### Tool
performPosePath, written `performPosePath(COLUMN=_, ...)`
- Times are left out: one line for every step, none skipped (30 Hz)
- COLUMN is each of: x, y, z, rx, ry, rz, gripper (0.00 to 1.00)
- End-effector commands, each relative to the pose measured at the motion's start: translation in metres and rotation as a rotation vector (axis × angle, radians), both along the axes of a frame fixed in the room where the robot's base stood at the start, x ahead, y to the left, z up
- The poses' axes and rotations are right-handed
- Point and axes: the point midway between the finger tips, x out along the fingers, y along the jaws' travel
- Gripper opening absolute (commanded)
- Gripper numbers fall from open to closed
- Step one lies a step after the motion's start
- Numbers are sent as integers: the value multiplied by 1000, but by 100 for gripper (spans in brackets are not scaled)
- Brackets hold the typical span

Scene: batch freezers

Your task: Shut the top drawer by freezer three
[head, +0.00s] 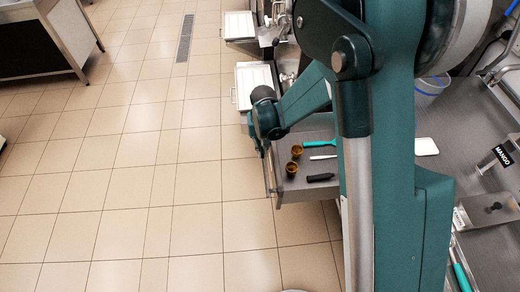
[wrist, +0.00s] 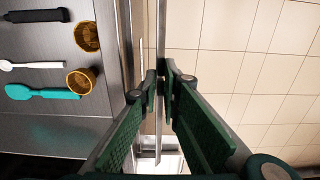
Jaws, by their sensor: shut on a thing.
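The open drawer (head: 318,192) sticks out to the left from under the steel counter in the head view. In the wrist view its grey floor (wrist: 45,42) and front wall fill the left side. A thin bar handle (wrist: 160,35) runs along the outside of the drawer front. My gripper (wrist: 161,78) is shut on this handle, with its green fingers on either side of it. In the head view my gripper (head: 264,148) is at the drawer's front, and my arm hides part of the drawer and counter.
The drawer holds two brown cups (head: 294,160), a teal spatula (head: 318,143), a white spoon (wrist: 30,65) and a black-handled tool (head: 321,177). White-fronted units (head: 254,85) stand farther along the row. The tiled floor (head: 130,180) to the left is clear.

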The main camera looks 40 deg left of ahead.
Motion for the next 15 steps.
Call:
performPosePath(x=5, y=-5, z=0, rx=-1, ry=-1, rz=-3, gripper=0)
performPosePath(x=8, y=-8, z=0, rx=-1, ry=-1, rz=-3, gripper=0)
performPosePath(x=12, y=-12, z=-1, rx=-1, ry=-1, rz=-3, gripper=0)
performPosePath(x=15, y=-15, z=-1, rx=-1, ry=-1, rz=-3, gripper=0)
performPosePath(x=19, y=-19, z=-1, rx=-1, ry=-1, rz=-4, gripper=0)
performPosePath(x=25, y=-24, z=-1, rx=-1, ry=-1, rz=-4, gripper=0)
performPosePath(x=29, y=-29, z=-1, rx=-1, ry=-1, rz=-4, gripper=0)
performPosePath(x=34, y=-33, z=-1, rx=-1, ry=-1, rz=-4, gripper=0)
performPosePath(x=41, y=-40, z=-1, rx=-1, ry=-1, rz=-5, gripper=0)
performPosePath(x=46, y=-45, z=-1, rx=-1, ry=-1, rz=-5, gripper=0)
performPosePath(x=51, y=-50, z=-1, rx=-1, ry=-1, rz=-5, gripper=0)
performPosePath(x=58, y=-58, z=-1, rx=-1, ry=-1, rz=-6, gripper=0)
performPosePath(x=64, y=-64, z=-1, rx=-1, ry=-1, rz=-5, gripper=0)
performPosePath(x=70, y=-69, z=-1, rx=-1, ry=-1, rz=-5, gripper=0)
performPosePath(x=78, y=-77, z=-1, rx=-1, ry=-1, rz=-6, gripper=0)
